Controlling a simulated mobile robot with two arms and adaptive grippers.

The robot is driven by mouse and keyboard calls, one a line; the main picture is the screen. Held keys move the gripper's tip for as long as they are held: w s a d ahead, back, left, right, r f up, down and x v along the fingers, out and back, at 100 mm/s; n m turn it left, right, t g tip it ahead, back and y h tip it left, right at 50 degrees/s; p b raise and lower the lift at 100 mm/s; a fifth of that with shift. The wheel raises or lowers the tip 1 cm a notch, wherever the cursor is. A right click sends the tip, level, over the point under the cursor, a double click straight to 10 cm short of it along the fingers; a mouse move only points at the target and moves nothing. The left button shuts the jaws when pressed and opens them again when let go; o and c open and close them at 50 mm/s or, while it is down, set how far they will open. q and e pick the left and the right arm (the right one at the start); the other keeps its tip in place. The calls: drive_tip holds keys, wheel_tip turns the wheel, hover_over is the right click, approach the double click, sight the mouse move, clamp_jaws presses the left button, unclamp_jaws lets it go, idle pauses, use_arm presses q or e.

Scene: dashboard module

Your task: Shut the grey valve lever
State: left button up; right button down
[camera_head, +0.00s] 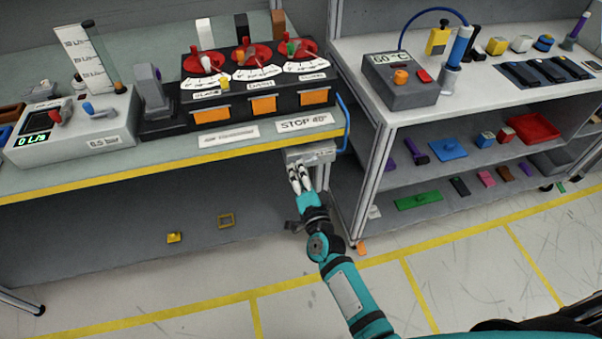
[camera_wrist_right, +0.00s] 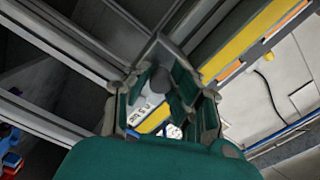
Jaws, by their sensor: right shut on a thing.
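A grey fitting (camera_head: 322,152) with a small label sits under the front edge of the bench, below the "STOP 40°" sign. I take the grey valve lever to be part of it; its exact position is hard to tell. My right gripper (camera_head: 300,178) reaches up to this fitting and covers part of it. In the right wrist view the teal fingers (camera_wrist_right: 163,98) are closed around a grey piece (camera_wrist_right: 160,79), mostly hidden between them. A small white label (camera_wrist_right: 139,114) shows near the fingers. My left gripper is out of view.
The bench's yellow-edged front (camera_head: 120,178) runs just above and left of my right gripper. A blue hose (camera_head: 345,122) hangs at the bench corner. A shelf unit (camera_head: 383,150) stands close on the right. The floor in front is mostly clear.

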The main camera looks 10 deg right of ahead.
drive_tip(key=shift+r+m, duration=0.25)
drive_tip(key=shift+m, duration=0.25)
drive_tip(key=c, duration=1.2)
unclamp_jaws()
drive_tip(key=shift+s, duration=0.15)
drive_tip(key=s, duration=1.1)
drive_tip(key=shift+s+d, duration=0.25)
drive_tip(key=shift+s, duration=0.15)
